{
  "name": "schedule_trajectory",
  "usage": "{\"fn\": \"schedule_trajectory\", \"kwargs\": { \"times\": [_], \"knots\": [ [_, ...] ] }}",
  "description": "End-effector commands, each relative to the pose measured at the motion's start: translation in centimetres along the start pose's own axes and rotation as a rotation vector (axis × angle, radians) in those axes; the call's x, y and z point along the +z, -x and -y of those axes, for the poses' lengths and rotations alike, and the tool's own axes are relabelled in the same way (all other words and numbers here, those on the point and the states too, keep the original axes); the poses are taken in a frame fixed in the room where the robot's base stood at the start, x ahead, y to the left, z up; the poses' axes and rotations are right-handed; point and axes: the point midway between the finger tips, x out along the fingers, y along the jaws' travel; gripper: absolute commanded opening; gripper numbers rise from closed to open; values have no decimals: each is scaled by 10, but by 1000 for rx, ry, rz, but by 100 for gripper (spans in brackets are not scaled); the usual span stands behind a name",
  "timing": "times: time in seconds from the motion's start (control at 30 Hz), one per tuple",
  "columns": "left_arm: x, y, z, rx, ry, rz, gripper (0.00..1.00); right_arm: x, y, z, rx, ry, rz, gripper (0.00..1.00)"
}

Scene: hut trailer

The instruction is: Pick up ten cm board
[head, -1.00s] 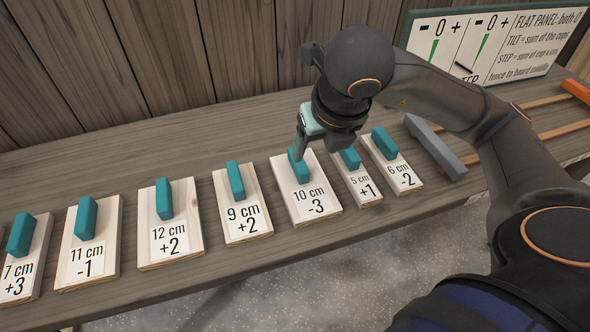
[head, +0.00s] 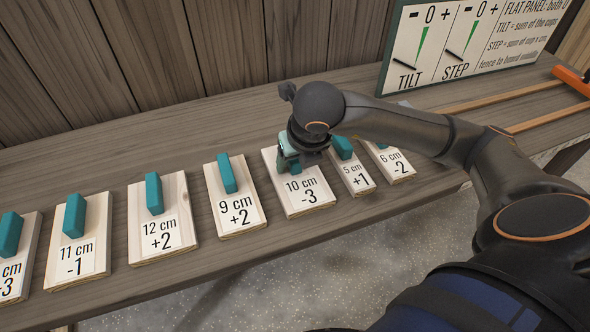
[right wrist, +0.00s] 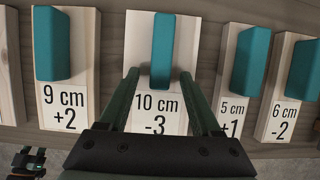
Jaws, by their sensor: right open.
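The ten cm board (head: 308,201) is a pale wooden board labelled "10 cm -3", lying on the bench between the 9 cm and 5 cm boards. My right gripper (head: 288,163) is over its far part and hides most of its teal handle. In the right wrist view the board (right wrist: 182,118) lies straight ahead. Its upright teal handle (right wrist: 162,50) shows between the lines of the two open fingers (right wrist: 160,75). The fingers are apart, one toward each side of the handle, and nothing is held.
Other boards with teal handles stand in the row: the 9 cm board (head: 238,212) to the left and the 5 cm board (head: 357,182) close to the right. A sign panel (head: 440,50) stands at the back right. The bench's front strip is clear.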

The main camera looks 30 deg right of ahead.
Motion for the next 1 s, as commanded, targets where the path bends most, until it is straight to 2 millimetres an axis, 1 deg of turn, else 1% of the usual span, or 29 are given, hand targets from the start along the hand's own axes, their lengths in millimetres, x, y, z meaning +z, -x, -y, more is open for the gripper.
{"fn": "schedule_trajectory", "kwargs": {
  "times": [0.2, 0.77, 0.8, 1.0],
  "knots": [
    [0, 0, 0, 0, 0, -2, 50, 0, -1, 0, 1, 1, 0, 65],
    [-1, 0, 0, -1, 0, -2, 50, 0, 0, 0, 1, 0, 0, 2],
    [-1, 0, 0, -1, 0, -2, 50, 0, 0, 0, 1, 0, 0, 0],
    [-1, 0, 0, -1, 0, -2, 50, 0, 0, 0, 1, 0, 0, 0]
  ]
}}
